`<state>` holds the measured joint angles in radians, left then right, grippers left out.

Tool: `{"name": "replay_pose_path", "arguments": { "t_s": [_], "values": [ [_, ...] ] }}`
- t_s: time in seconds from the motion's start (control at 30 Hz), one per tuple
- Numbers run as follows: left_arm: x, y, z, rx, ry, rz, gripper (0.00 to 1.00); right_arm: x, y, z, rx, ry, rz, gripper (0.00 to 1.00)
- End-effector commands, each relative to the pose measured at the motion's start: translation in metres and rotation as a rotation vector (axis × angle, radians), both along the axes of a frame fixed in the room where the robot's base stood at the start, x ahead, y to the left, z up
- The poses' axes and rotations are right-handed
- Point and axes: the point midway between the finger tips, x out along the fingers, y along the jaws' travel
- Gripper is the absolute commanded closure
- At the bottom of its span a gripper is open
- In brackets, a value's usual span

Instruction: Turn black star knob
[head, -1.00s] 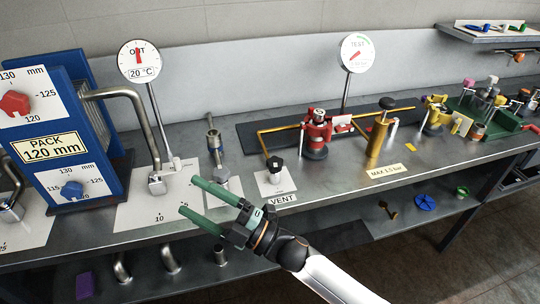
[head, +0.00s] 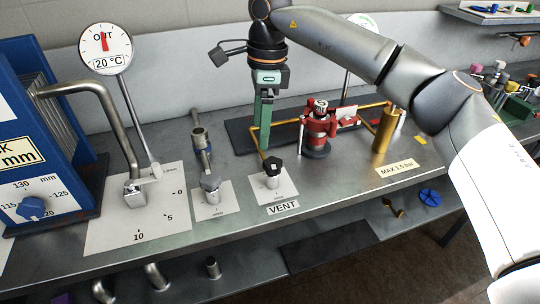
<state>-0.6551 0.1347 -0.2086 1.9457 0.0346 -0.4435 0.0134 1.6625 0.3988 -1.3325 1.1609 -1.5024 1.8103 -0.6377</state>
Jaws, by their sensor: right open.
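The black star knob (head: 272,165) sits on top of a short metal valve post on a white card, behind the VENT label (head: 283,208). My right gripper (head: 265,147) points straight down just above and slightly behind the knob in the picture. Its green fingers show nearly edge-on, one covering the other, and are open with nothing seen between them. The fingertips look close to the knob, but I cannot tell the exact gap. My left gripper is not in view.
A red valve (head: 319,128) and brass cylinder (head: 386,130) stand to the right. A gauge (head: 106,49) rises at the left. My right arm hides part of the back right.

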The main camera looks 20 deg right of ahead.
Motion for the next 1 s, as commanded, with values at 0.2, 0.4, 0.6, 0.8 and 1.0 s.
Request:
{"name": "replay_pose_path", "arguments": {
  "t_s": [0.2,0.4,0.6,0.8,1.0],
  "values": [
    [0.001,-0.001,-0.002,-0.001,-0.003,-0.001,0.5,0.006,-0.029,0.016,-0.105,-0.034,-0.025,0.17],
    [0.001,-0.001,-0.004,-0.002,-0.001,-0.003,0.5,0.005,-0.029,-0.015,-0.105,-0.031,-0.022,0.17],
    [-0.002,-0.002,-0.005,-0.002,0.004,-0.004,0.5,0.005,-0.028,-0.057,-0.104,-0.032,-0.024,0.17],
    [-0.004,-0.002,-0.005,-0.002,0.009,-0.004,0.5,0.005,-0.028,-0.089,-0.102,-0.032,-0.024,0.17],
    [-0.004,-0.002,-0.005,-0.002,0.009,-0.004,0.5,0.005,-0.028,-0.103,-0.101,-0.034,-0.024,0.17]
  ]
}}
